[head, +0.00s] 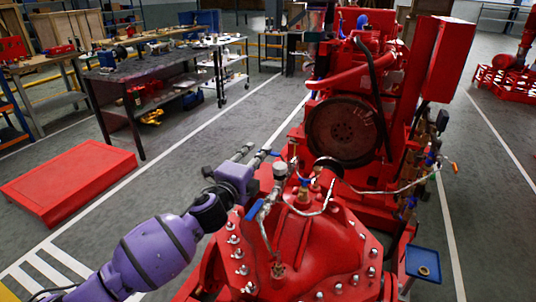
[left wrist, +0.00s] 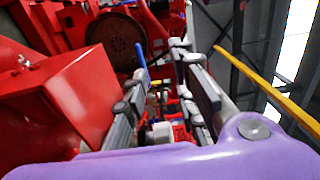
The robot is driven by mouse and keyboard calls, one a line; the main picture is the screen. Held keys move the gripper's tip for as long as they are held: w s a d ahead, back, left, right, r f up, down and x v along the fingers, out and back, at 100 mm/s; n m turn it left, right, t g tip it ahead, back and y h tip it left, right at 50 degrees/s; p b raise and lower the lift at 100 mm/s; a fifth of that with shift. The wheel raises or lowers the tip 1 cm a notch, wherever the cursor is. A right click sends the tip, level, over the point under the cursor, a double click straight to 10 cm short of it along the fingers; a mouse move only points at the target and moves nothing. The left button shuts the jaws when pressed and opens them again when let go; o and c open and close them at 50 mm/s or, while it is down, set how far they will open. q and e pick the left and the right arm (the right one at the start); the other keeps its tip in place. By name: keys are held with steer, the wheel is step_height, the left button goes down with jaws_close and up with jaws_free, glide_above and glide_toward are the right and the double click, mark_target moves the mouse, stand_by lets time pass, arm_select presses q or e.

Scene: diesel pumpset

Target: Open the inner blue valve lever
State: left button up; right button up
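My left gripper (head: 257,151) is open, with its two grey fingers pointing away over the left side of the red pump casing (head: 318,247). A small blue lever (head: 274,153) shows just past its right fingertip; I cannot tell whether they touch. Another blue lever (head: 304,182) sits on the fittings to the right, and a third blue lever (head: 254,211) is nearer, below the gripper. In the left wrist view, a blue lever (left wrist: 140,76) stands beside the left finger's tip, and the gap of the gripper (left wrist: 160,68) looks empty. My right gripper is not in view.
A round gauge (head: 280,170) and silver hoses stand close to the gripper. The red engine with its dark flywheel (head: 343,131) rises behind. A blue tray (head: 423,263) is at the right. Floor to the left is free up to a red platform (head: 68,181).

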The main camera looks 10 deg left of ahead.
arm_select(q)
step_height(320, 180, down, 3)
steer(key=shift+f, duration=0.1)
steer(key=w, duration=0.3)
steer(key=w+d, duration=0.1)
steer(key=w, duration=0.2)
steer(key=shift+w+d+b, duration=0.2)
steer(key=shift+w+b, duration=0.15)
steer(key=shift+w, duration=0.3)
steer(key=shift+w+r, duration=0.1)
steer(key=shift+r, duration=0.1)
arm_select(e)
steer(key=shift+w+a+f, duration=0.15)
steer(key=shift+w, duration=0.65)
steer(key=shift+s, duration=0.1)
arm_select(q)
jaws_close()
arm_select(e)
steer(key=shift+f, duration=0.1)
